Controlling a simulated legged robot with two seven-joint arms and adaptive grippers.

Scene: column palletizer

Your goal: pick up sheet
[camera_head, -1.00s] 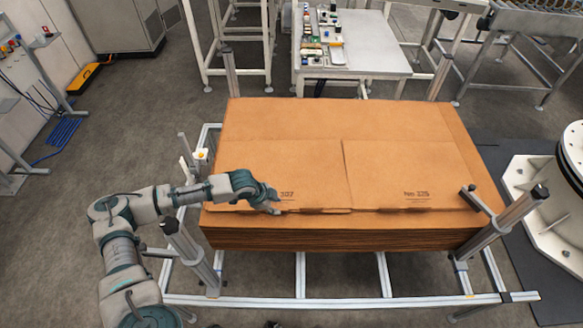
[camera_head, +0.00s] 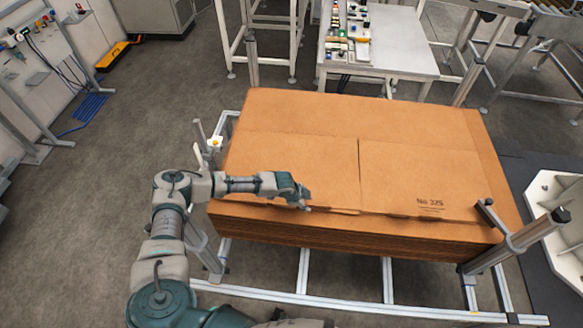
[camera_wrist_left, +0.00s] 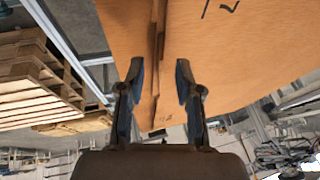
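A thick stack of brown cardboard sheets (camera_head: 300,235) lies flat on a metal frame in the head view. The top sheet (camera_head: 420,170) has a slit from its middle toward the front and the print "No 325" at front right. My left gripper (camera_head: 304,201) is at the front edge of the top sheet, left of the slit. In the left wrist view my left gripper (camera_wrist_left: 160,82) has its two fingers apart, with a cardboard edge (camera_wrist_left: 157,45) lined up between them. I cannot tell whether the fingers touch it. My right gripper is not in view.
Metal posts stand at the stack's corners, including front right (camera_head: 520,240) and back left (camera_head: 252,62). A white table (camera_head: 405,50) with small parts stands behind. A white machine base (camera_head: 550,215) is at right. The wrist view shows wooden pallets (camera_wrist_left: 35,75).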

